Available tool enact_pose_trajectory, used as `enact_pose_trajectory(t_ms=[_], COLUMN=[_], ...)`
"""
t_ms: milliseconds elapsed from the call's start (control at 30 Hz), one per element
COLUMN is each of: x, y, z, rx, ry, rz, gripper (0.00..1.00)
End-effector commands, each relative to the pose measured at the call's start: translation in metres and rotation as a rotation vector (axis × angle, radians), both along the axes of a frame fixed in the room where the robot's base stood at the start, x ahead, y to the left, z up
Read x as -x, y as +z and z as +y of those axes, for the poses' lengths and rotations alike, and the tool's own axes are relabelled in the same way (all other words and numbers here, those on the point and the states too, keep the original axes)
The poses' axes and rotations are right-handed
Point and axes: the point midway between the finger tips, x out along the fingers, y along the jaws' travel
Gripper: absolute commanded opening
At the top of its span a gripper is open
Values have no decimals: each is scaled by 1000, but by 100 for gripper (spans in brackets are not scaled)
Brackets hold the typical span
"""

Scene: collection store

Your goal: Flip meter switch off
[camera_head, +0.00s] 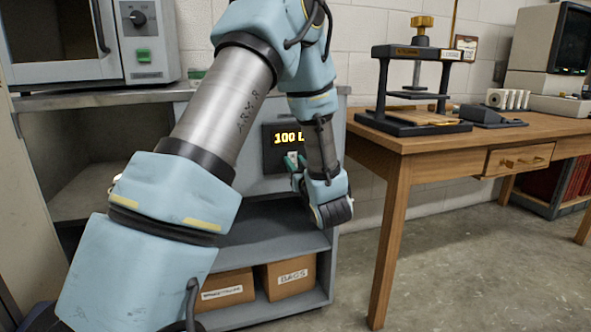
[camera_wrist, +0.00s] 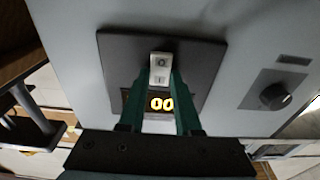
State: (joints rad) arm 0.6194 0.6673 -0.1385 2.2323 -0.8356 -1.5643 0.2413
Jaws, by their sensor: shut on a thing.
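The meter is a dark square panel on the grey cabinet face, and its lit yellow display (camera_head: 287,138) reads "100", with a further character partly covered by my arm. In the wrist view the display (camera_wrist: 161,104) shows "00" between my fingers. The white meter switch (camera_wrist: 160,66), marked O and I, sits on the dark panel (camera_wrist: 120,55). My gripper (camera_wrist: 161,78) has its two green fingers on either side of the switch, shut on it. In the head view my gripper (camera_head: 297,172) is at the panel, partly hidden by my wrist.
A wooden table (camera_head: 440,145) with a press (camera_head: 415,70) stands close on the right. A microwave-like appliance (camera_head: 148,40) sits above left. Open shelves below hold cardboard boxes (camera_head: 290,277). A dark knob (camera_wrist: 275,96) lies beside the panel in the wrist view.

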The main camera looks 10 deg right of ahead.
Motion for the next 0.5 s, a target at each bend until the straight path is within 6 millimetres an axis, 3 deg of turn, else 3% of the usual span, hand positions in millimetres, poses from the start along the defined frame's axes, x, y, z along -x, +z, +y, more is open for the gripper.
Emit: enact_pose_trajectory(t_ms=[33,133,500], x=[0,0,1], y=[-10,-12,-7], z=[-1,-1,0], rx=[-4,-13,-26], ry=[-1,0,-1], rz=[-33,-89,-199], gripper=[0,0,0])
